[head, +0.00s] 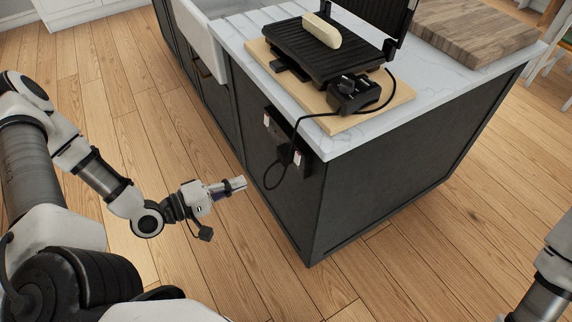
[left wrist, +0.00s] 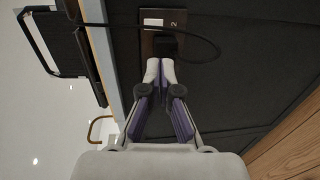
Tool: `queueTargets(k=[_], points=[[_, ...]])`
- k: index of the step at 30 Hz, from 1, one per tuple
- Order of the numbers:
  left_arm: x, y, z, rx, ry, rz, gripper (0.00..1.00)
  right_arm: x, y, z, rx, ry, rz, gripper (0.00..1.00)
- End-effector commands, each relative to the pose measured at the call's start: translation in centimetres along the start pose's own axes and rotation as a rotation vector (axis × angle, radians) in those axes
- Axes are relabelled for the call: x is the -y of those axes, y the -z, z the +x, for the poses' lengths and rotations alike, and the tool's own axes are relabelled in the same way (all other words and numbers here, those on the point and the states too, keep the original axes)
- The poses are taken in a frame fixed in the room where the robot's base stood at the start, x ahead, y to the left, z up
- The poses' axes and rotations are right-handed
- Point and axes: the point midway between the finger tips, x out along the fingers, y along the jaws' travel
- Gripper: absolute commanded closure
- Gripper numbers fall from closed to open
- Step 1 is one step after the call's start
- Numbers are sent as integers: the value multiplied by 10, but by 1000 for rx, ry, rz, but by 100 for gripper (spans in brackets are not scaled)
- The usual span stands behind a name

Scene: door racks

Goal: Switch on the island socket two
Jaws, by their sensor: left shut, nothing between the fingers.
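The island socket panel (head: 279,139) is a dark plate on the side of the kitchen island, below the worktop, with two small light switches showing. In the left wrist view, a brown socket plate marked "2" (left wrist: 175,19) has a pale rocker switch (left wrist: 153,22). A black plug (left wrist: 166,46) sits in it, with a cable looping away. My left gripper (head: 241,184) is shut and empty, in front of the island side and apart from the panel in the head view. Its fingertips (left wrist: 160,69) point towards the plug and partly overlap the plate's lower edge in the wrist view.
A black contact grill (head: 322,52) stands on a wooden board (head: 357,118) on the marble worktop, with its cable hanging over the edge. A thick chopping board (head: 470,35) lies behind. The wood floor (head: 215,265) before the island is clear.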

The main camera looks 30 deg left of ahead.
Motion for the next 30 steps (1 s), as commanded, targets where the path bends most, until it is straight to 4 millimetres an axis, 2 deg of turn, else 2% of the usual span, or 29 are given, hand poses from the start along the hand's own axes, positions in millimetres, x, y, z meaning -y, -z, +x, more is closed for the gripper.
queueTargets(k=[5, 10, 21, 25, 30], points=[[5, -2, 21, 8, 0, 3, 100, 0, 0, 17, 0, 0, 0, 60], [5, -2, 52, 9, 1, 5, 100, 0, 0, 32, 0, 0, 0, 60], [1, -2, 119, 7, 1, 6, 100, 0, 0, 42, 0, 0, 0, 60], [1, -1, 134, 4, 1, 3, 100, 0, 0, 42, 0, 0, 0, 60], [0, -1, 139, 1, 0, 1, 100, 0, 0, 42, 0, 0, 0, 60]])
